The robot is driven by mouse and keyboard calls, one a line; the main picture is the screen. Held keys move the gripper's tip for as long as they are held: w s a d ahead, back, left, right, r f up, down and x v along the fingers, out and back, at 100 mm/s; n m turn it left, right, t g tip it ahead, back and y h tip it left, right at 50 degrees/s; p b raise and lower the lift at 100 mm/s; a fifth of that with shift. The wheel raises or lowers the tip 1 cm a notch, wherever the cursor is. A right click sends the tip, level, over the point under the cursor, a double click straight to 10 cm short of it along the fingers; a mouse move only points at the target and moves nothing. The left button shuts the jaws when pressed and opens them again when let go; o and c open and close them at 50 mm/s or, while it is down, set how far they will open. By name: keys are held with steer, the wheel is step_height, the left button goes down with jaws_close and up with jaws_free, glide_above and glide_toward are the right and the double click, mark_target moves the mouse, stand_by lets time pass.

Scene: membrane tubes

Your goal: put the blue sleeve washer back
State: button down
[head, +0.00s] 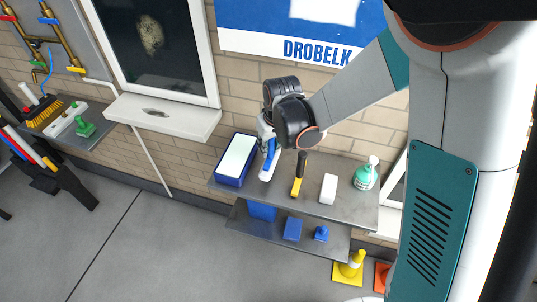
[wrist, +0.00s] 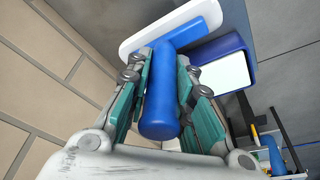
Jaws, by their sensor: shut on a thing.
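The blue sleeve washer, with a blue handle (wrist: 160,112) and a white head (wrist: 140,35), is in my gripper (wrist: 168,78). In the wrist view the teal-padded fingers lie on both sides of the handle, and the white head is beyond the fingertips. In the head view my gripper (head: 266,132) holds the sleeve washer (head: 268,163) with its white end low, near the left part of the upper grey shelf. I cannot tell whether that end touches the shelf.
A blue box with a white top (head: 235,160) stands just left of the sleeve washer. A yellow-black tool (head: 298,178), a white block (head: 328,189) and a green bottle (head: 366,174) are to the right. The lower shelf (head: 270,232) holds blue items. The wall is close behind.

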mark_target(269, 153)
step_height(269, 153, down, 4)
steer(key=shift+f+b, duration=0.1)
steer(key=shift+b, duration=0.55)
steer(key=c, duration=1.4)
jaws_free()
steer(key=p+v, duration=0.3)
steer(key=v, duration=0.9)
steer(key=shift+p, duration=0.4)
